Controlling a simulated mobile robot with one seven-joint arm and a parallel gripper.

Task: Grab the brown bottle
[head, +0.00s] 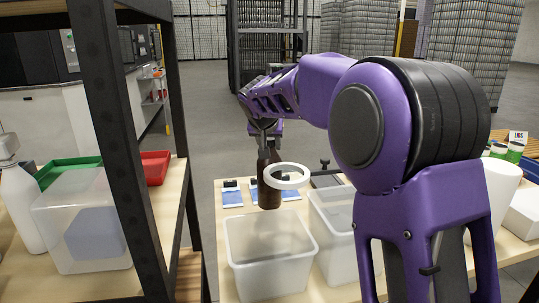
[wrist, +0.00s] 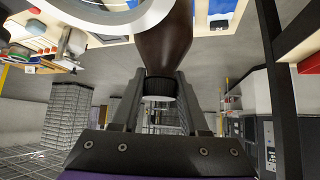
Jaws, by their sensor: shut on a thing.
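My gripper (head: 264,132) is shut on the neck of the brown bottle (head: 269,189). The bottle hangs upright below the fingers, its base over the back of the left translucent bin as seen from the head. In the wrist view the gripper's two dark fingers (wrist: 160,84) flank the neck, with a white cap (wrist: 158,98) between them. The bottle's brown body (wrist: 165,40) widens beyond the fingertips. The bottle's base is outside the wrist view.
A white ring (head: 304,178) shows close beside the bottle; contact is unclear. Two open translucent bins (head: 268,285) stand on the wooden table, with blue-and-white packets (head: 232,198) behind. A dark shelf post (head: 118,140) rises at left.

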